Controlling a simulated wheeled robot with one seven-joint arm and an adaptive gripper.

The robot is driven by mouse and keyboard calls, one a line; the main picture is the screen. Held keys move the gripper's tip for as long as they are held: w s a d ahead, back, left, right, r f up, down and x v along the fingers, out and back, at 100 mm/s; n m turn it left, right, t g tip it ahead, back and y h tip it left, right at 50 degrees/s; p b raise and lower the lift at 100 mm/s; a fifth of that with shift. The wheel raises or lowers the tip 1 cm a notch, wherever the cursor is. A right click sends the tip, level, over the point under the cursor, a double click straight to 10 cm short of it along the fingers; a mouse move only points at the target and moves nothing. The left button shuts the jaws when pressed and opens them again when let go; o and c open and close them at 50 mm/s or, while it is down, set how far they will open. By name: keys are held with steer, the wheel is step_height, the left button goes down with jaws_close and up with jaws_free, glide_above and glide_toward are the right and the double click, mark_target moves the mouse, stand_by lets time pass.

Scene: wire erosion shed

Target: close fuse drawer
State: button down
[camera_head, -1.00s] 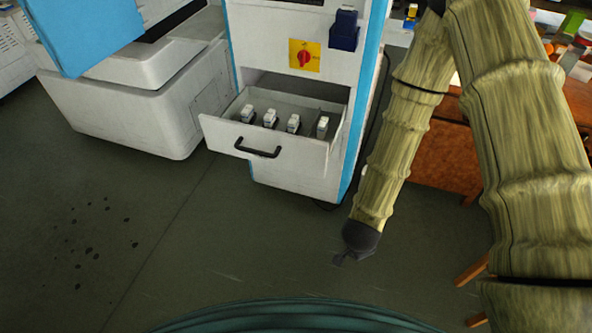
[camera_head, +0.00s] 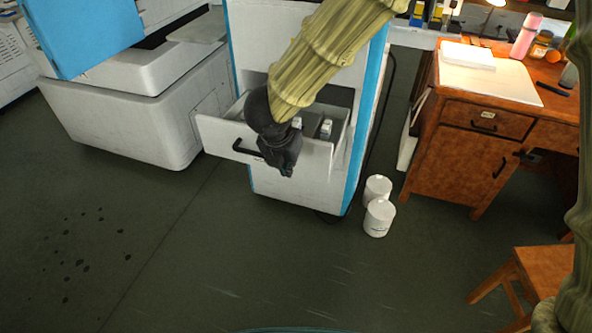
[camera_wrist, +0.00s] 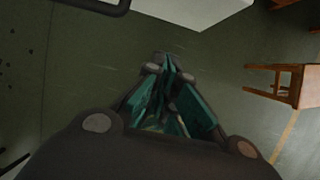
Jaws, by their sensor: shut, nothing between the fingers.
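The fuse drawer (camera_head: 218,134) is pulled out of the white cabinet with blue edges (camera_head: 256,190). Its black bar handle (camera_head: 243,148) shows in part on the front panel. White fuse blocks (camera_head: 326,129) stand inside; others are hidden behind my arm. My gripper (camera_head: 289,168) is in front of the drawer face, right of the handle, pointing down. Whether it touches the drawer I cannot tell. In the wrist view my gripper (camera_wrist: 170,68) is shut and empty, over the floor. A dark handle bar (camera_wrist: 105,5) and a pale panel (camera_wrist: 195,10) show at the top edge there.
Two white tubs (camera_head: 379,217) stand on the floor right of the cabinet. A brown wooden desk (camera_head: 425,165) and a stool (camera_head: 520,270) are at the right. A white machine (camera_head: 120,115) with a blue panel (camera_head: 80,30) is at the left. The floor in front is clear.

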mark_target(298, 168)
steer(key=shift+w+d+f, duration=0.4)
steer(key=shift+w+f, duration=0.8)
steer(key=shift+f, duration=0.3)
steer(key=shift+w+d+f, duration=0.35)
steer(key=shift+w+f, duration=0.9)
steer(key=shift+f, duration=0.3)
steer(key=shift+w+d+f, duration=0.4)
steer(key=shift+w+f, duration=0.8)
steer(key=shift+f, duration=0.3)
